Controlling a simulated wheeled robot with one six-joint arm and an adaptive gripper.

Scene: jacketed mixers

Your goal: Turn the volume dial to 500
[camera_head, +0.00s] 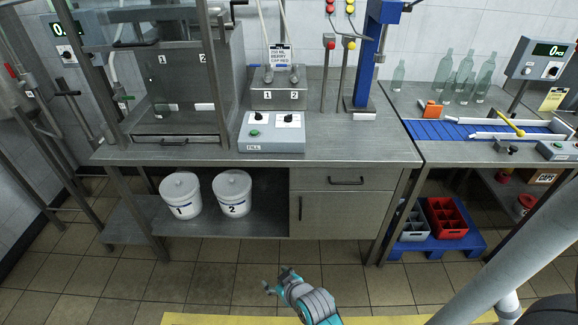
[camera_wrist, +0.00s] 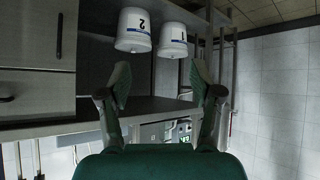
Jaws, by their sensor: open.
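A grey control box (camera_head: 271,132) marked FILL sits on the steel workbench near its front edge. It has a green button (camera_head: 254,132) and two black dials, a left dial (camera_head: 258,116) and a right dial (camera_head: 288,117). Their labels and settings are too small to read, so I cannot tell which is the volume dial. My gripper (camera_head: 279,281) is low in front of the bench, well below and apart from the box. In the wrist view my gripper (camera_wrist: 160,90) is open and empty, its fingers spread toward the bench's lower shelf.
White buckets marked 1 (camera_head: 180,195) and 2 (camera_head: 233,194) stand on the lower shelf. A steel filler block (camera_head: 278,97) is behind the box, and a blue column (camera_head: 374,60) stands to its right. The bench top right of the box is mostly clear.

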